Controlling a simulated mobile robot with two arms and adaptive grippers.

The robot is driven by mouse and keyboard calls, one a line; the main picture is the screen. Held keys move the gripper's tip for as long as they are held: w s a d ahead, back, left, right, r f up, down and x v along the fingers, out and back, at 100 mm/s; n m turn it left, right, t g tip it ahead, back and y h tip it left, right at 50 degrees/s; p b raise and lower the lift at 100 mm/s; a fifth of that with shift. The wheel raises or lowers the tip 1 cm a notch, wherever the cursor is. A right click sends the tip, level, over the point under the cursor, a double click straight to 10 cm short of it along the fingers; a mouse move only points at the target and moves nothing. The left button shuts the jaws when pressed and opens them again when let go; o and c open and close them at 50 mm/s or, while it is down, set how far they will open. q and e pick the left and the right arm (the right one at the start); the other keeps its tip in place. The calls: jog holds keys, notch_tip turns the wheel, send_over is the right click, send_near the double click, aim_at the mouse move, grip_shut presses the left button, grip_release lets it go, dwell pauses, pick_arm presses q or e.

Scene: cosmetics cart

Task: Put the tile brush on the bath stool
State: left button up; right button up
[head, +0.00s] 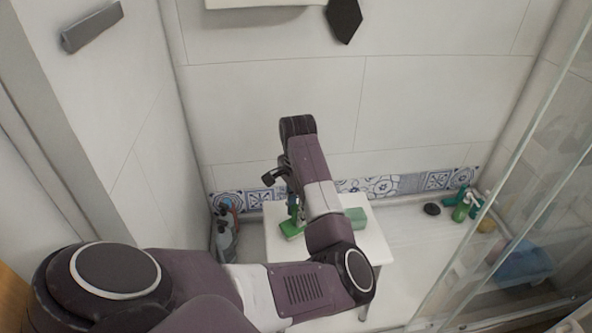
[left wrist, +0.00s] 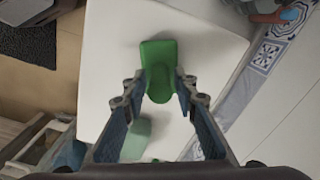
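The tile brush is a green block with an upright handle (head: 291,229). It is at the left part of the white bath stool (head: 373,242). In the left wrist view the brush (left wrist: 158,53) is over the stool's white top (left wrist: 112,58), its handle between my left fingertips (left wrist: 161,78). The fingertips are close on both sides of it; I cannot tell whether they press on it. In the head view my left arm hides most of the left gripper (head: 289,203). My right gripper is not in view.
A pale green block (head: 356,217) is on the stool beyond my arm, also seen in the left wrist view (left wrist: 137,137). Grey and red-topped bottles (head: 224,232) stand left of the stool. Green spray bottles (head: 463,207) and a dark round item (head: 432,209) are at right, near the glass panel (head: 500,180).

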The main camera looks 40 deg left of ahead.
pick_arm(q)
jog(key=shift+o, duration=0.9)
jog(key=shift+r, duration=0.2)
notch_tip(320, 180, up, 12)
jog(key=p, duration=0.1)
jog(key=shift+p, duration=0.4)
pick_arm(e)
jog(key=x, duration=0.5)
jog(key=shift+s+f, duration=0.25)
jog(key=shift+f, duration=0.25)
